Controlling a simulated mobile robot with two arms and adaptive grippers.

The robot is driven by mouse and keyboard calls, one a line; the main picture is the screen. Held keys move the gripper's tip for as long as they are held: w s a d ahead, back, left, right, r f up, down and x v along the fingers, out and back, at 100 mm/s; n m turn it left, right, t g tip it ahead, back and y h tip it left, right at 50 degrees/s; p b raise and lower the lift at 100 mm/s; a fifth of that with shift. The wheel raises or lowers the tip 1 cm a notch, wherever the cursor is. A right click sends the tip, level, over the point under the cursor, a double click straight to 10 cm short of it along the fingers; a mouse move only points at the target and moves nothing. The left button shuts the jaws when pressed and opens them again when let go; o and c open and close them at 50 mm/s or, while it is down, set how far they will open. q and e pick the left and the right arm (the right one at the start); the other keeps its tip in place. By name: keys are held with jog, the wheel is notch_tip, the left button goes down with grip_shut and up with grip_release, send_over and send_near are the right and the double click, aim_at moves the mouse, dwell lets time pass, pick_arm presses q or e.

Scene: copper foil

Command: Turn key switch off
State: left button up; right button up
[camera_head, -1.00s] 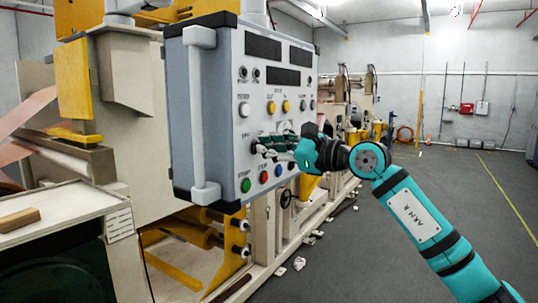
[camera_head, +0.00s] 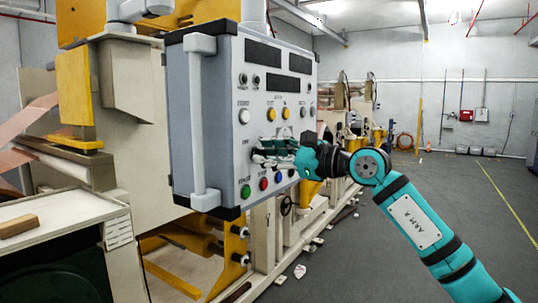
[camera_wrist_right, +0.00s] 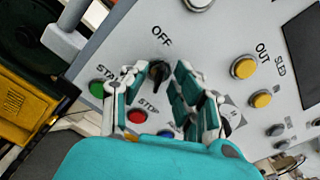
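The grey control panel (camera_head: 214,90) hangs in front of me, with labelled buttons and switches on its face. In the right wrist view, a black switch knob (camera_wrist_right: 158,73) sits next to the OFF label. I take it as the key switch; its exact turn position is hard to read. My right gripper (camera_head: 262,151) is at the lower part of the panel face and hides the knob in the head view. In the right wrist view its fingers (camera_wrist_right: 155,88) are spread, one side left and the other right of the knob, with visible gaps. My left gripper is not in view.
Green (camera_wrist_right: 97,89) and red (camera_wrist_right: 137,116) buttons lie close to the fingers. Yellow buttons (camera_head: 271,113) and a white button (camera_head: 244,116) sit above. A grey handle (camera_head: 198,120) runs down the panel's left edge. The floor to the right (camera_head: 450,180) is clear.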

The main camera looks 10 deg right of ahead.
jog(key=v, duration=1.2)
